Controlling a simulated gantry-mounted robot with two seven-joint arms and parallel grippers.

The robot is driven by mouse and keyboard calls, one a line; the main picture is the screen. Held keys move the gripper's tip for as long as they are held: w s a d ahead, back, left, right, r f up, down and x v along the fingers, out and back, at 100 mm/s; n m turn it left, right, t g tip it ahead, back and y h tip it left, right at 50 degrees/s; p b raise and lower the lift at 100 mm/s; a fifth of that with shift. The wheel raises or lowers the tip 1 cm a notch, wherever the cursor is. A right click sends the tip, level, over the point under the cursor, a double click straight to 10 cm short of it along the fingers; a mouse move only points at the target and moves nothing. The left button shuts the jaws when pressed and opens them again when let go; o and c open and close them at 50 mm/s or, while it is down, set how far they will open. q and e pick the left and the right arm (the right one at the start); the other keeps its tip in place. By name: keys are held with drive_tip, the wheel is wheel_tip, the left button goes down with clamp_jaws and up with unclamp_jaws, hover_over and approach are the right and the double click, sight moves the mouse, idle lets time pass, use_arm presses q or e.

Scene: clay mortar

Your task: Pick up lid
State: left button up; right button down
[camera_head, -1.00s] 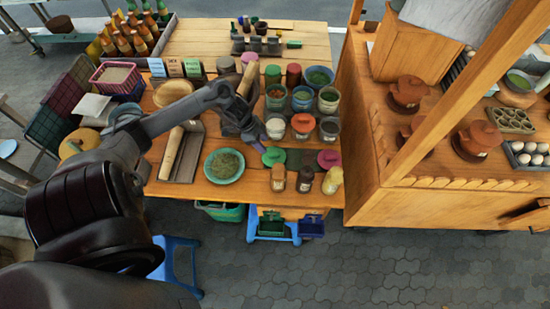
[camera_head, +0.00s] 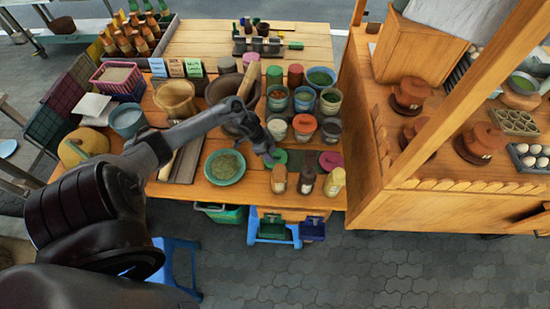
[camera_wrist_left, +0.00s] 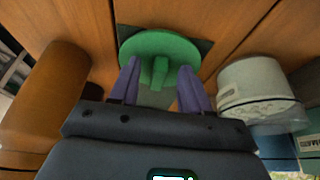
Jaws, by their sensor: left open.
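A round green lid (camera_wrist_left: 160,45) with a raised ridge handle lies on a dark square mat (camera_wrist_left: 203,46) in the left wrist view. In the head view the green lid (camera_head: 280,156) is partly hidden by my left gripper (camera_head: 270,161). In the left wrist view my left gripper (camera_wrist_left: 159,75) is open, its two purple fingers apart with the lid's ridge between and just beyond the tips. Nothing is held. A pink lid (camera_head: 330,160) lies to the right. My right gripper is not in view.
Several jars stand behind the lids, including one with orange contents (camera_head: 304,127). Small bottles (camera_head: 306,180) stand at the front edge. A bowl of green herbs (camera_head: 225,167) is left of the gripper. A pale container (camera_wrist_left: 255,88) stands close right of the fingers.

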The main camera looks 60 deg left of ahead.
use_arm(q)
drive_tip(key=shift+c, duration=0.2)
clamp_jaws()
